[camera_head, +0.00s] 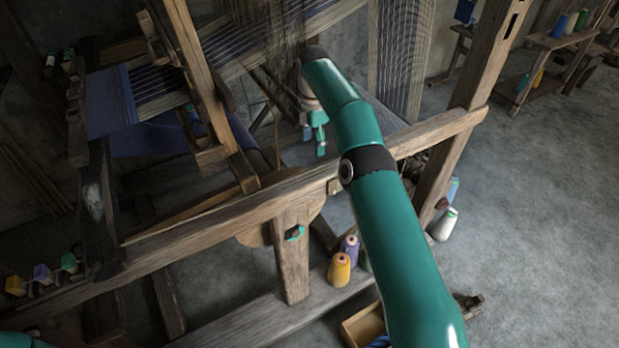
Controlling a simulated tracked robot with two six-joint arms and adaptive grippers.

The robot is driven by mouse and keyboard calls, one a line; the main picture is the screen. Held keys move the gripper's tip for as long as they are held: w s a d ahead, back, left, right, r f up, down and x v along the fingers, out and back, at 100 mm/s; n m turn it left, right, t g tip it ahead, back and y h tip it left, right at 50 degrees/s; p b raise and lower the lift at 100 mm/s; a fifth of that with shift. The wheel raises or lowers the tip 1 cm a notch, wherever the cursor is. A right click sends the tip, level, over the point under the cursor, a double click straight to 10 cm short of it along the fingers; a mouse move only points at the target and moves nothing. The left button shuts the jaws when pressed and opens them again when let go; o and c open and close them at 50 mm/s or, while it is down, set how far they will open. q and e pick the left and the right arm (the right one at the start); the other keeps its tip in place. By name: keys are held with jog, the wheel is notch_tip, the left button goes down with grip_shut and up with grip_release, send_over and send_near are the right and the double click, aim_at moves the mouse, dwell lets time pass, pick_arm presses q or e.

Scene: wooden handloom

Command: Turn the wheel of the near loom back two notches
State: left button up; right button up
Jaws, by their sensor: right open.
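The near loom (215,215) is a large wooden frame with a long beam running up to the right. A round wooden wheel (250,237) sits at this beam, partly hidden by the beam and by an upright post (291,262). A small teal ring-like piece (294,233) shows on the post beside the wheel. My right gripper (314,141) is open and points down beyond the beam, above and apart from the visible part of the wheel. My right arm hides part of the loom. My left gripper is out of view; only a bit of teal arm shows bottom left.
Blue cloth (110,101) and warp threads stretch across the loom. A wooden box (362,326) lies low in front. A white cone (444,225) stands right; open floor lies beyond.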

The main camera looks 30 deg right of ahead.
jog(key=f+b, duration=0.1)
jog(key=f, duration=0.2)
jog(key=f+b, duration=0.1)
jog(key=f, duration=0.3)
jog(key=shift+s+d+b, duration=0.1)
jog(key=shift+d+b, duration=0.1)
jog(key=shift+b, duration=0.1)
notch_tip(320, 180, down, 10)
jog(key=shift+r, duration=0.1)
grip_shut()
